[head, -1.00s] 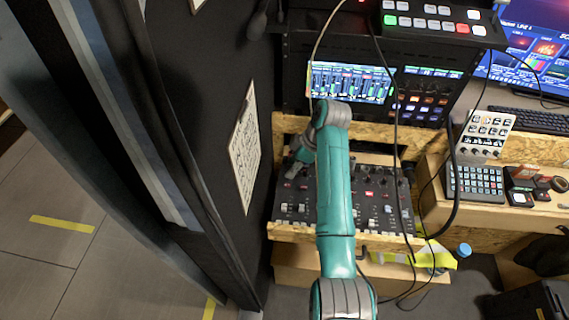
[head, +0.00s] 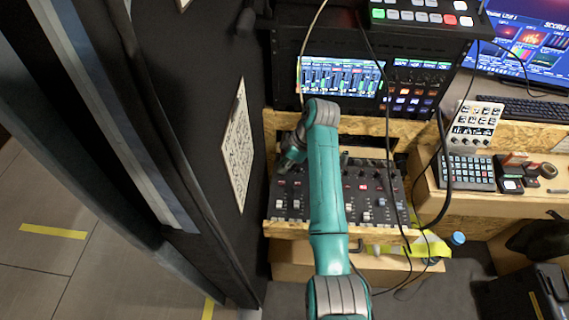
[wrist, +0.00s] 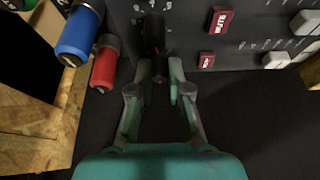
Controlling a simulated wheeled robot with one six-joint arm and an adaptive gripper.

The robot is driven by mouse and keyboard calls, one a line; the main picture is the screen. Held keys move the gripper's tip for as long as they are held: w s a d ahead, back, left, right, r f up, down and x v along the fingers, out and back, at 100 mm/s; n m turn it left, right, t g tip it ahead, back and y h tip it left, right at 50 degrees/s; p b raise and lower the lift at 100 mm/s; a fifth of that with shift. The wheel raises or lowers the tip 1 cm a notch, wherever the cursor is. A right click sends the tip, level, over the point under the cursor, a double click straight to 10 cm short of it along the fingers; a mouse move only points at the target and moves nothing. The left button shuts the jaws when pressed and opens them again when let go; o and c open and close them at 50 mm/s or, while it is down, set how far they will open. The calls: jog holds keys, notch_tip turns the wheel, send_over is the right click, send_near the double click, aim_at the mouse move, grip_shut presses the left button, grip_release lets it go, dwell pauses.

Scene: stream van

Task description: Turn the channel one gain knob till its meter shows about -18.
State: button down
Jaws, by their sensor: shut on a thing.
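The mixer (head: 380,213), a dark panel with rows of knobs and white and red caps, sits in the wooden desk below the rack. My gripper (head: 286,167) is down at its upper left part; its fingertips are too small to make out there. In the wrist view my gripper (wrist: 161,88) is shut on a dark knob (wrist: 154,38) at the panel's edge. The knob's pointer and label cannot be read. The meter screen (head: 340,77) shows blue and green level bars; its numbers are too small to read.
A blue plug (wrist: 78,32) and a red plug (wrist: 104,64) stand close left of my fingers. A red mute button (wrist: 219,20) lies to the right. A black wall panel with a white sheet (head: 240,145) stands close left of the mixer. Black cables (head: 388,130) hang over the mixer.

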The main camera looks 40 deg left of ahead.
jog(key=m+t, duration=0.1)
jog(key=m, duration=0.3)
jog(key=shift+s+m+t+y, duration=0.15)
jog(key=shift+m+t+y, duration=0.25)
jog(key=m+t, duration=0.2)
jog(key=m, duration=0.3)
jog(key=shift+s+m, duration=0.1)
jog(key=shift+m, duration=0.2)
jog(key=m+t+h, duration=0.1)
jog(key=m, duration=0.3)
jog(key=shift+s+t, duration=0.1)
jog(key=shift+t, duration=0.3)
jog(key=m+h, duration=0.1)
jog(key=m, duration=0.1)
jog(key=m+t+h, duration=0.1)
jog(key=m, duration=0.2)
jog(key=shift+a, duration=0.15)
jog(key=shift+m, duration=0.4)
jog(key=c, duration=1.1)
grip_release()
